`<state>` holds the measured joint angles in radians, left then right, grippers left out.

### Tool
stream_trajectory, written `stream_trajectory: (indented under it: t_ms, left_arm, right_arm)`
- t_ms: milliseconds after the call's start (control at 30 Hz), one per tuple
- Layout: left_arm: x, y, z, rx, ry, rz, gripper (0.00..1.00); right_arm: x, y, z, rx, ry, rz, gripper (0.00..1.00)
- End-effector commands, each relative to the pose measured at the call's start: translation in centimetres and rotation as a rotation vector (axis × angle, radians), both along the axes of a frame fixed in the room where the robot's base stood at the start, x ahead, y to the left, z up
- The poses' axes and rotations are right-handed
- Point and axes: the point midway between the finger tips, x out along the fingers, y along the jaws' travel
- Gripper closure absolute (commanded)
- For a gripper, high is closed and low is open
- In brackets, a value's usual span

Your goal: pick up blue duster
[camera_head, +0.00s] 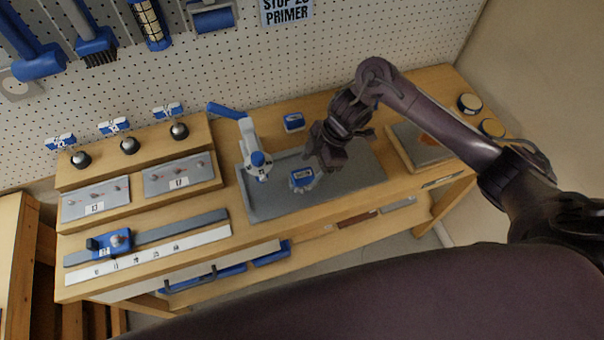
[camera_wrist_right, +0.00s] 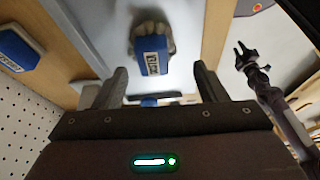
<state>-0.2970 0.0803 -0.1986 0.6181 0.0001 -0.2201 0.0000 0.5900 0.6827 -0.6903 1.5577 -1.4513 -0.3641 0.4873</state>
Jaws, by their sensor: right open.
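A labelled blue block with a lumpy grey base (camera_head: 302,177), which I take for the blue duster, sits on the grey mat (camera_head: 262,208). It also shows at the upper middle of the right wrist view (camera_wrist_right: 153,55). My right gripper (camera_head: 316,165) is right above and beside it, pointing down. In the right wrist view its fingers (camera_wrist_right: 162,82) are apart and empty, with the duster beyond the tips. A dark arm, apparently my left with its gripper (camera_wrist_right: 246,52), hangs at the right of that view; its jaws are too small to read.
Another blue block (camera_head: 293,121) lies on the bench behind the mat. A white clamp with a blue lever (camera_head: 249,139) stands left of the duster. A grey plate on wood (camera_head: 415,147) lies right. Tools hang on the pegboard (camera_head: 330,50) behind.

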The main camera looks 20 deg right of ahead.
Motion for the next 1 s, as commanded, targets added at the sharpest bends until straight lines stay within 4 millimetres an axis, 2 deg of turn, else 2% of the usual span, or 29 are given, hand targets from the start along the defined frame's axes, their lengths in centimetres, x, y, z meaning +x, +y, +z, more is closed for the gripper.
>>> stream_trajectory:
  t_ms: [33,100,200,333,400,500,633,833,1000]
  left_arm:
    - [-1.5,0.1,0.2,0.002,0.021,0.000,0.71]
    - [-2.9,0.2,0.7,0.003,0.041,0.000,0.71]
    - [-3.3,0.1,1.4,0.003,0.046,-0.001,0.71]
    - [-1.3,0.0,1.7,0.000,0.017,-0.001,0.71]
    - [0.4,-0.1,1.9,-0.002,-0.007,-0.001,0.71]
    - [1.8,-0.2,2.0,-0.004,-0.028,-0.001,0.71]
    - [1.5,-0.2,1.9,-0.003,-0.023,-0.001,0.71]
    - [-0.5,-0.1,1.7,-0.002,0.006,-0.002,0.71]
    - [-1.0,-0.1,1.7,0.000,0.013,-0.002,0.71]
  right_arm:
    - [0.0,0.4,-0.4,0.002,0.004,-0.002,0.35]
    - [0.2,0.7,-1.0,0.001,0.003,-0.003,0.35]
    - [0.4,1.5,-2.4,0.001,0.003,-0.002,0.35]
    - [0.5,2.1,-4.1,0.001,0.000,-0.001,0.35]
    - [0.5,2.2,-4.5,0.000,-0.001,-0.002,0.35]
    - [0.6,2.3,-4.7,0.000,-0.003,-0.001,0.35]
    - [0.6,2.2,-4.7,-0.001,-0.003,0.000,0.35]
    - [0.6,2.2,-4.7,0.000,-0.004,-0.001,0.59]
    - [0.6,2.2,-4.7,0.000,-0.004,-0.001,0.82]
